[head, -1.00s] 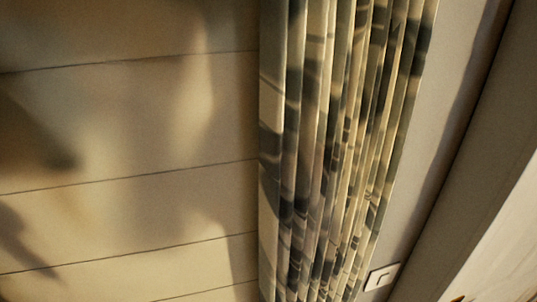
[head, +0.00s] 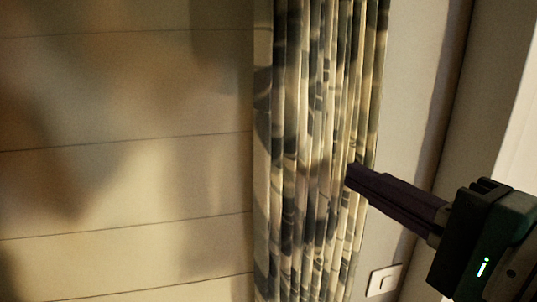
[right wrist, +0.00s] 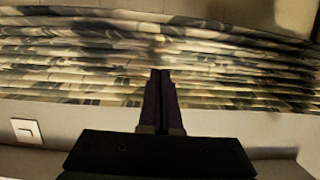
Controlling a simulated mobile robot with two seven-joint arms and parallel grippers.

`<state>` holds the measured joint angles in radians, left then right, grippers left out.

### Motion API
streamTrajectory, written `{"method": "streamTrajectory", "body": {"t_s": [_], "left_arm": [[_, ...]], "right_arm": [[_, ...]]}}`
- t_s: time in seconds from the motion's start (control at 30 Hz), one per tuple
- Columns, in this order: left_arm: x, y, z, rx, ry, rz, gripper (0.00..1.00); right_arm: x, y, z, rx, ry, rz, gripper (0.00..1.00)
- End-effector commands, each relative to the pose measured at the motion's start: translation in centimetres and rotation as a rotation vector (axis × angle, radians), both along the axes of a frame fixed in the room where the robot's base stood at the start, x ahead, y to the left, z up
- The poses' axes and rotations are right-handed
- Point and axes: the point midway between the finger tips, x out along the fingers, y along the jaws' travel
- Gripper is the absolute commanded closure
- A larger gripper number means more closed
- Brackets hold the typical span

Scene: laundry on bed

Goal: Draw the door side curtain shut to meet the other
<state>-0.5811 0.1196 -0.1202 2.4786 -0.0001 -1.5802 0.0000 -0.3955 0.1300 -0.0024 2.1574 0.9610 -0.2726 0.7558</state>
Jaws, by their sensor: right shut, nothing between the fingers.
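The curtain (head: 308,130) hangs bunched in tight vertical folds, with a dark leaf-like pattern on pale cloth. It also fills the upper part of the right wrist view (right wrist: 70,55), its folds running across the picture. My right gripper (head: 352,175) comes in from the right with its fingers together and empty. Its tips are in front of the curtain's right-hand folds; I cannot tell whether they touch the cloth. In the right wrist view the closed fingertips (right wrist: 161,73) overlap the lower folds. The other curtain is not in view, and neither is my left gripper.
A panelled surface with horizontal seams (head: 120,190) lies left of the curtain, with blurred shadows on it. A white wall switch (head: 384,280) is on the wall at the lower right; it also shows in the right wrist view (right wrist: 26,130). A frame edge (head: 490,90) stands at the right.

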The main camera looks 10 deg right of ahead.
Motion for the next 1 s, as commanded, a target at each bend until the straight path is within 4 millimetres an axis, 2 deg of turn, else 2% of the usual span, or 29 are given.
{"method": "streamTrajectory", "body": {"t_s": [0.03, 0.2, 0.4, 1.0], "left_arm": [[0.0, 0.0, 0.8, 0.0, -0.002, 0.0, 1.0], [0.1, 0.0, 1.8, 0.0, -0.004, 0.0, 1.0], [0.1, 0.0, 2.3, 0.0, -0.005, 0.0, 1.0], [0.1, 0.0, 2.2, -0.001, -0.004, 0.0, 1.0]], "right_arm": [[1.0, 0.3, 0.5, 0.0, -0.003, -0.001, 1.0], [4.1, 1.2, 0.4, -0.002, -0.001, 0.001, 1.0], [6.4, 1.9, 0.1, -0.004, 0.0, 0.002, 1.0], [7.4, 2.1, 0.0, -0.005, 0.001, 0.002, 1.0]]}}
